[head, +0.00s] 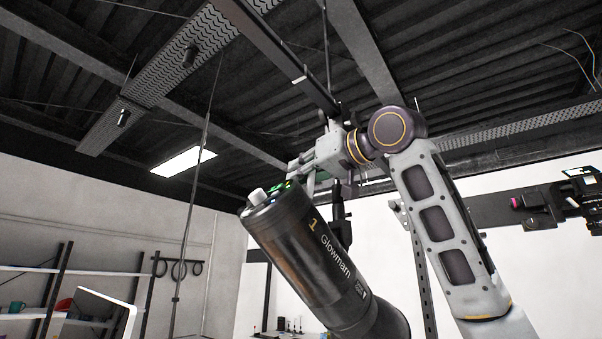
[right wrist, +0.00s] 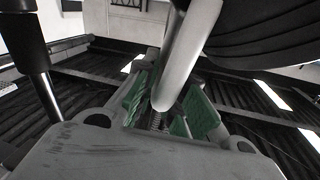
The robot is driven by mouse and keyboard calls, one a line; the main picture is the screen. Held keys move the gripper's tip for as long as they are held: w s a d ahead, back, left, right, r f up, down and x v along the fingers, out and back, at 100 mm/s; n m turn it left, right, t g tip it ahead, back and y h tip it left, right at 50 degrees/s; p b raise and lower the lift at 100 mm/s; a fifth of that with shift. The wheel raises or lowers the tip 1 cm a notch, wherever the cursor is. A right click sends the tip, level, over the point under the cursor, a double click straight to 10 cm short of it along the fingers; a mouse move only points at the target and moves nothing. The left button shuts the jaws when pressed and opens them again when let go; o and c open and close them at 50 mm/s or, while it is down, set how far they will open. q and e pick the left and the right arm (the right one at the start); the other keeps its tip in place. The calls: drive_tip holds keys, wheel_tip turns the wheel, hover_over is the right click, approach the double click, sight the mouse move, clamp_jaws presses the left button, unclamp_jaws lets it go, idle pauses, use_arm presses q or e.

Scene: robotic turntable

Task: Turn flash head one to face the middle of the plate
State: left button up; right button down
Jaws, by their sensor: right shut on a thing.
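Flash head one (head: 310,265) is a dark cylinder marked "1 Glowmam". It is tilted, with its control end up and to the left. My right gripper (head: 303,178) is behind and above that upper end. In the right wrist view, the green-padded fingers of my right gripper (right wrist: 172,115) are closed around a pale metal bar (right wrist: 188,55). A large dark ribbed body (right wrist: 265,30) is beside the bar. The bar's join to the flash head is hidden in the head view. The plate and my left gripper are not in view.
A ceiling rail (head: 285,55) and a thin vertical pole (head: 196,150) are behind the arm. A black camera rig (head: 570,200) is at the right.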

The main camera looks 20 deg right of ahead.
drive_tip(key=shift+w+r+h, duration=0.1)
drive_tip(key=shift+h, duration=0.3)
drive_tip(key=shift+w+a+m+t+h, duration=0.1)
drive_tip(key=shift+w+m+t+h, duration=0.05)
drive_tip(key=shift+m+t+h, duration=0.2)
drive_tip(key=shift+w+a+r+m+t+h, duration=0.15)
drive_tip(key=shift+w+m+t+h, duration=0.15)
drive_tip(key=shift+w+m+h, duration=0.35)
drive_tip(key=shift+w+a+r+m+t+h, duration=0.1)
drive_tip(key=shift+w+m+t+h, duration=0.25)
drive_tip(key=shift+h, duration=0.35)
idle(0.6)
drive_tip(key=shift+w+f+m+h, duration=0.1)
drive_tip(key=shift+w+m+h, duration=0.05)
drive_tip(key=shift+m+h, duration=0.15)
drive_tip(key=shift+w+a+h, duration=0.1)
drive_tip(key=shift+w+h, duration=0.1)
drive_tip(key=shift+h, duration=0.1)
drive_tip(key=shift+w+m+h, duration=0.25)
drive_tip(key=shift+m+h, duration=0.1)
drive_tip(key=shift+h, duration=0.05)
drive_tip(key=shift+w, duration=0.15)
idle(0.3)
